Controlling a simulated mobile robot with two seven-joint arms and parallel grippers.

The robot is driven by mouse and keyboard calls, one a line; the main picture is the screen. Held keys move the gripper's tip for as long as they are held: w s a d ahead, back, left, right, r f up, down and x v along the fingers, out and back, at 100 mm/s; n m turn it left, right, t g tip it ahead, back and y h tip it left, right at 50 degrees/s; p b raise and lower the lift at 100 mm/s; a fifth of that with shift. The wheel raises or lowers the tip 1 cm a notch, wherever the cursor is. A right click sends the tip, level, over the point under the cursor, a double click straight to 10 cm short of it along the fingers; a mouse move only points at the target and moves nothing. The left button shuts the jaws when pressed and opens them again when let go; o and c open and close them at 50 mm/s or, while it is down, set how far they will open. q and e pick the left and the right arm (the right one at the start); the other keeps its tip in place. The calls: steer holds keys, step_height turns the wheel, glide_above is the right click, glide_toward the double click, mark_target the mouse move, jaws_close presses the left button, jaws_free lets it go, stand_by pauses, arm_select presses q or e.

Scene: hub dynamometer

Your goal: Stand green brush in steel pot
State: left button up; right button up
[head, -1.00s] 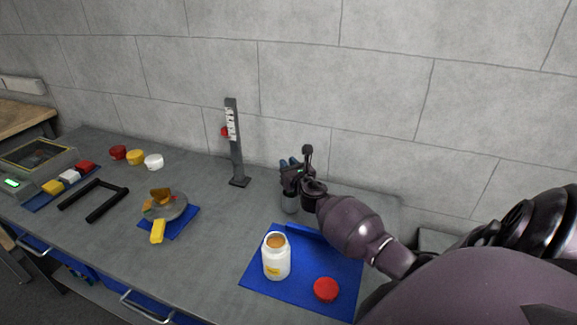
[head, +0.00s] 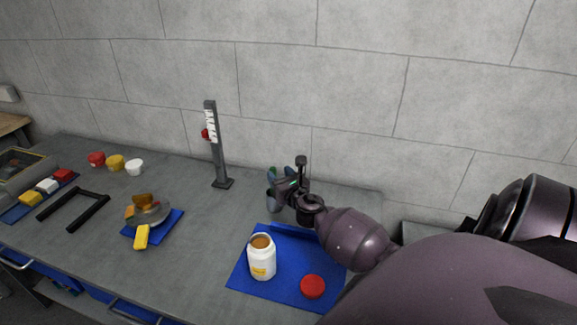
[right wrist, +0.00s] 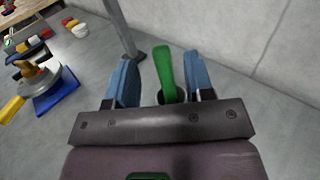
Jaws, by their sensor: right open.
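The green brush (right wrist: 164,72) stands between the two blue fingertips of my right gripper (right wrist: 164,82) in the right wrist view. Its handle points up, and its lower end goes into the steel pot (right wrist: 185,97), whose rim shows only partly between the fingers. My right gripper is open, with a gap beside the handle on each side. In the head view my right gripper (head: 285,176) is over the pot at the back of the bench. A bit of green shows there between the fingers. The brush's lower end is hidden. My left gripper is not in view.
A grey post with a red slider (head: 217,150) stands left of my right gripper. A blue mat (head: 240,277) with a white jar (head: 262,258) and a red lid (head: 312,286) lies in front. The wall is close behind.

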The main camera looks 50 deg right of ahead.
steer(key=shift+v, duration=2.7)
